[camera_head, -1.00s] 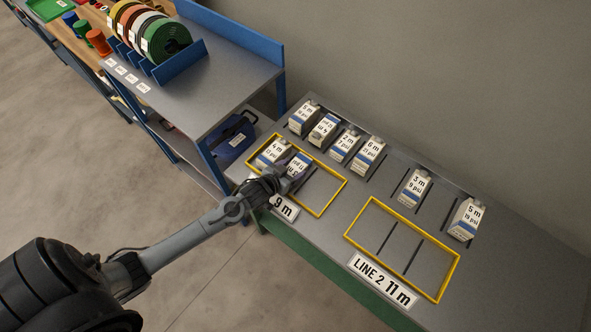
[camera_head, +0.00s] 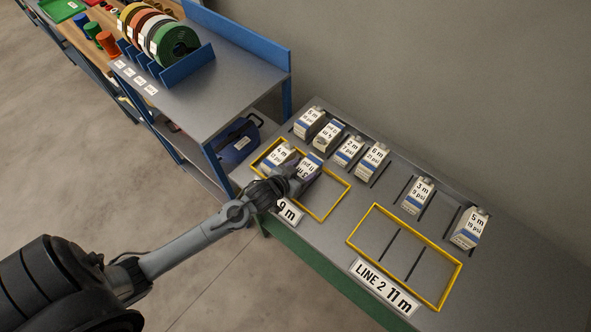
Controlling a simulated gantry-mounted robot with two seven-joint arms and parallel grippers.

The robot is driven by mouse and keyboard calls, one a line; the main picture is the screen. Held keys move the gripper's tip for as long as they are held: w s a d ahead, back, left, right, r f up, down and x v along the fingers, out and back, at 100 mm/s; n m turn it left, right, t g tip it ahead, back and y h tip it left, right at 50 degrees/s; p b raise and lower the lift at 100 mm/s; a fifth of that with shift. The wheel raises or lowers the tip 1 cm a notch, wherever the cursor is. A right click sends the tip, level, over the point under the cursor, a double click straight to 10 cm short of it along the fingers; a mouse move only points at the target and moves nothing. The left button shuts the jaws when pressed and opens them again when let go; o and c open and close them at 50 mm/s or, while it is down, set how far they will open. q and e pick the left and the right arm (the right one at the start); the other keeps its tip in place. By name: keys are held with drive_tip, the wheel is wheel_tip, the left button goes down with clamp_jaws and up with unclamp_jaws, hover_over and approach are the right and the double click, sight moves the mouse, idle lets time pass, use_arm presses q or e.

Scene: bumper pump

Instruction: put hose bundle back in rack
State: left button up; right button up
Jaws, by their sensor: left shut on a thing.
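Rolled hoses in several colours, yellow, orange, white and dark green (camera_head: 176,45), stand side by side in a blue rack (camera_head: 188,70) on the grey shelf top at the upper left. My left gripper (camera_head: 296,181) is at the yellow-framed area marked 9 m, away from the hoses. It is shut on a white and blue labelled box (camera_head: 312,164), whose label appears upside down. The box's lower part is hidden by the gripper. A 4 m box (camera_head: 279,156) stands just left of it in the same frame. My right gripper is not in view.
Several similar labelled boxes stand along the back of the grey table, such as a 2 m box (camera_head: 348,150) and a 3 m box (camera_head: 418,194). The yellow frame (camera_head: 448,287) at LINE 2 11 m is empty. A blue case (camera_head: 238,140) sits on the lower shelf.

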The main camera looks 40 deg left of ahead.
use_arm(q)
drive_tip(key=d+r, duration=0.5)
drive_tip(key=d, duration=0.2)
drive_tip(key=s+r+p, duration=0.2)
drive_tip(key=r+p, duration=1)
drive_tip(key=r, duration=0.1)
drive_tip(key=s+d+r+p, duration=0.1)
drive_tip(key=s+r+p, duration=0.2)
drive_tip(key=r+p, duration=0.9)
drive_tip(key=shift+s+r, duration=0.25)
drive_tip(key=shift+r, duration=0.6)
drive_tip(key=shift+d, duration=0.1)
